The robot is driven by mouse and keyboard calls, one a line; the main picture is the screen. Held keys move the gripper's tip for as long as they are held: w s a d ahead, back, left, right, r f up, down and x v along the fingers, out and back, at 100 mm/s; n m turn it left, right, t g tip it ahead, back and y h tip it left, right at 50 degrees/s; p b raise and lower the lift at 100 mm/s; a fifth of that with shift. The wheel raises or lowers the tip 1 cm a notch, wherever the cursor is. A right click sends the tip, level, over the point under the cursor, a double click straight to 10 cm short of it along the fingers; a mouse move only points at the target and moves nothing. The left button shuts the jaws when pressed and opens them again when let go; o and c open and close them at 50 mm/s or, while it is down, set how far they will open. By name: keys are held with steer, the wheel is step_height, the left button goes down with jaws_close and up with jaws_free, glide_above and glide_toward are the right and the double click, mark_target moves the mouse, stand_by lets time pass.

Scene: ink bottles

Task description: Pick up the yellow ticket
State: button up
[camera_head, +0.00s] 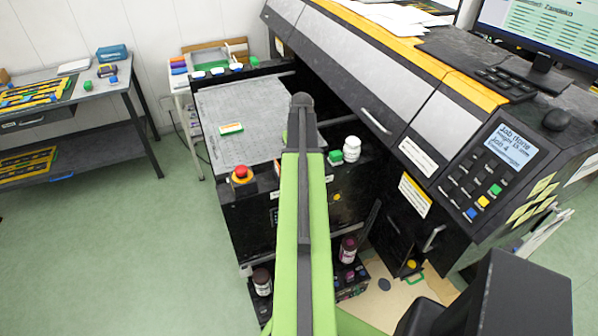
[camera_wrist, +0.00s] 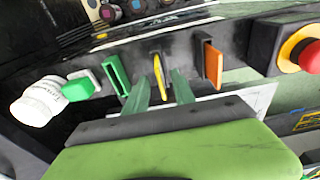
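The yellow ticket (camera_wrist: 157,65) shows in the wrist view as a thin upright piece near the top middle, beside a dark ledge. My gripper (camera_wrist: 160,82) has two green fingers set apart, one on each side of the ticket's lower end in the picture. I see gaps between the fingers and the ticket, so the gripper is open; how deep the ticket lies between them I cannot tell. In the head view my arm hides the yellow ticket and the gripper.
A red button (camera_head: 241,174) sits at the front left corner. A small orange-and-white box (camera_head: 231,128) lies on the grey bed (camera_head: 215,105). The printer (camera_head: 440,120) rises on the right.

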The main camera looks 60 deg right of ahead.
steer(key=shift+f, duration=0.3)
jaws_close()
steer(key=shift+r, duration=0.1)
steer(key=shift+r+p, duration=0.3)
steer(key=shift+p, duration=0.25)
step_height(320, 180, up, 4)
steer(key=p, duration=0.3)
steer(key=shift+f+p, duration=0.1)
steer(key=shift+p, duration=0.3)
steer(key=s+a+r+p, duration=0.2)
steer(key=s+r+p, duration=0.5)
steer(key=s, duration=0.5)
steer(key=w+d+f+b, duration=0.3)
steer(key=w+d, duration=0.4)
steer(key=d, duration=0.1)
steer(key=shift+d+f+b, duration=0.2)
steer(key=shift+f+b, duration=0.2)
